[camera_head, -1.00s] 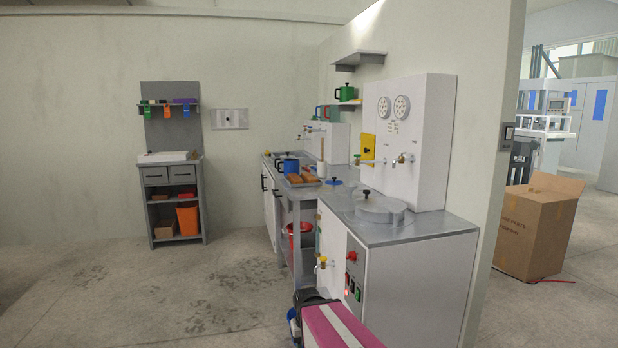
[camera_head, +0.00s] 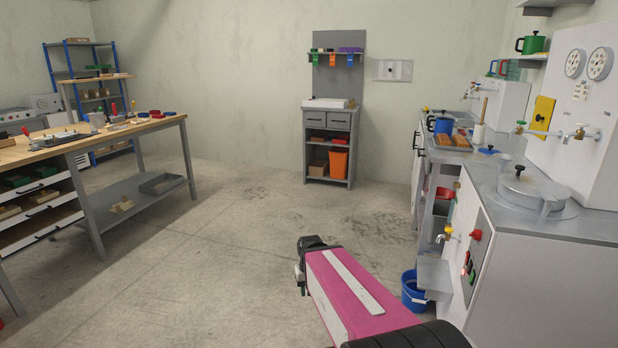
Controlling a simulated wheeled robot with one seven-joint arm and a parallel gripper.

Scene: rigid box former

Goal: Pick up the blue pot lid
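A small flat blue piece that looks like the blue pot lid (camera_head: 488,151) lies on the grey counter at the right, beside a white upright roll. A blue pot (camera_head: 440,123) stands farther back on the same counter. My gripper (camera_head: 301,272) is at the dark end of my pink arm, over open floor, low in the middle of the view. It is well to the left of the counter and apart from the lid. Its fingers are too small and dark to tell whether they are open.
A tray of brown items (camera_head: 449,149) lies near the lid. A round grey metal lid (camera_head: 525,190) sits on the nearer cabinet. A blue bucket (camera_head: 414,291) stands on the floor before it. A wooden workbench (camera_head: 130,131) is at the left. The floor between is clear.

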